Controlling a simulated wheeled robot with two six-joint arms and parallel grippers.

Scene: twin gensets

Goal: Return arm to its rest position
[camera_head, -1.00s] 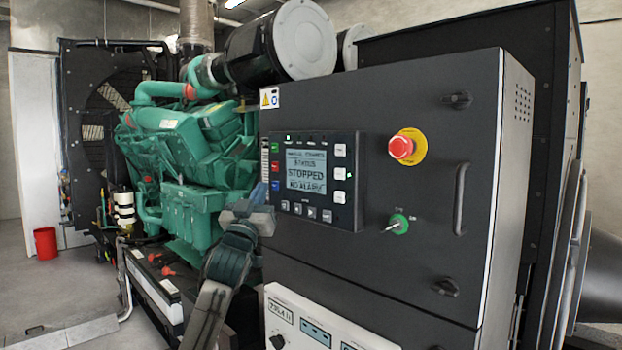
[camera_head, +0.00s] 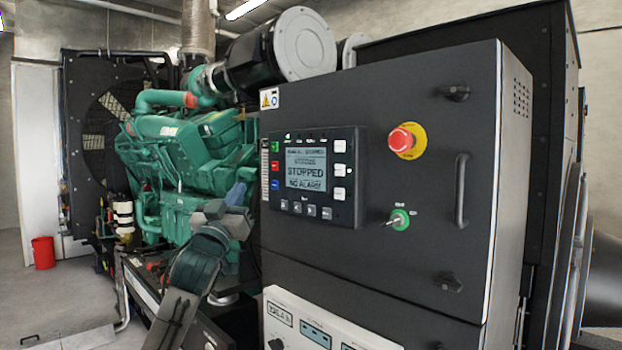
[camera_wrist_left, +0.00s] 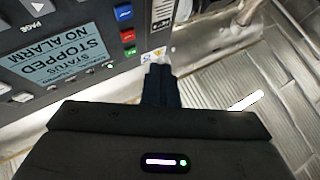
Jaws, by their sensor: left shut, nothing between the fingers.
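My left gripper (camera_head: 236,194) is shut and empty in the head view, just left of the dark control cabinet's front-left edge and in front of the green engine. It also shows in the left wrist view (camera_wrist_left: 160,70), its closed fingers near the corner of the controller panel. It appears apart from the panel, though the exact gap is hard to tell. The controller panel (camera_head: 312,177) on the cabinet reads "STOPPED" and "NO ALARM", and it shows upside down in the wrist view (camera_wrist_left: 70,60). My right gripper is in neither view.
The cabinet (camera_head: 370,270) carries a red emergency stop button (camera_head: 402,140), a green key switch (camera_head: 398,219) and a handle (camera_head: 462,190). The green engine (camera_head: 190,150) stands behind my left arm. A red bucket (camera_head: 43,252) stands on open floor at left.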

